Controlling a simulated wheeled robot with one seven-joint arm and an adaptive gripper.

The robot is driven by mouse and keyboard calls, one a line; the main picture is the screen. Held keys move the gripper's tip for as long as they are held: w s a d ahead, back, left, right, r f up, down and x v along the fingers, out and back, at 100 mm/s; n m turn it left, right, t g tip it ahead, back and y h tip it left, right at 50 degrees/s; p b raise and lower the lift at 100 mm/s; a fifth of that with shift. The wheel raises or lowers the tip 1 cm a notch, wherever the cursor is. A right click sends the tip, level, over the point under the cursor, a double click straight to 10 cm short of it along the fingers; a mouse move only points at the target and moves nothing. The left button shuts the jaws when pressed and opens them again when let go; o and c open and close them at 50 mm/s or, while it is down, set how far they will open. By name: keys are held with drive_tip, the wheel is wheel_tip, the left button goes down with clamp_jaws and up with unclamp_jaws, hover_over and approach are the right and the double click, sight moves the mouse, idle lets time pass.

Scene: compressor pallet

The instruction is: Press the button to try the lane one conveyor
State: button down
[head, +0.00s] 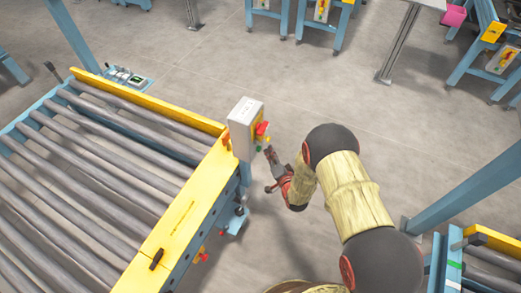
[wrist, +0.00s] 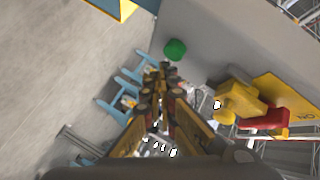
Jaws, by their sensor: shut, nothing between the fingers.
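A light grey control box (head: 243,127) stands at the corner of the roller conveyor (head: 172,225). A red and yellow stop knob (head: 261,130) sticks out of its right face. In the wrist view, a round green button (wrist: 175,49) sits on the grey face, with the red and yellow knob (wrist: 250,108) to its lower right. My gripper (head: 269,153) is shut and empty, just right of and below the box. In the wrist view, its fingertips (wrist: 160,73) are just below and left of the green button. I see no contact with it. The lane number is not readable.
The conveyor's yellow rail (head: 180,217) runs below and left of the box. Another conveyor (head: 490,265) and a blue post stand at the right. Blue stands (head: 485,60) are at the back. The grey floor around my gripper is clear.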

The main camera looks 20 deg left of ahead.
drive_tip(key=shift+a, duration=0.15)
drive_tip(key=shift+a, duration=0.25)
drive_tip(key=shift+a+b, duration=0.45)
drive_tip(key=shift+a, duration=0.1)
idle(1.0)
idle(0.4)
drive_tip(key=shift+d, duration=0.95)
drive_tip(key=d, duration=0.5)
drive_tip(key=shift+s, duration=0.25)
idle(0.5)
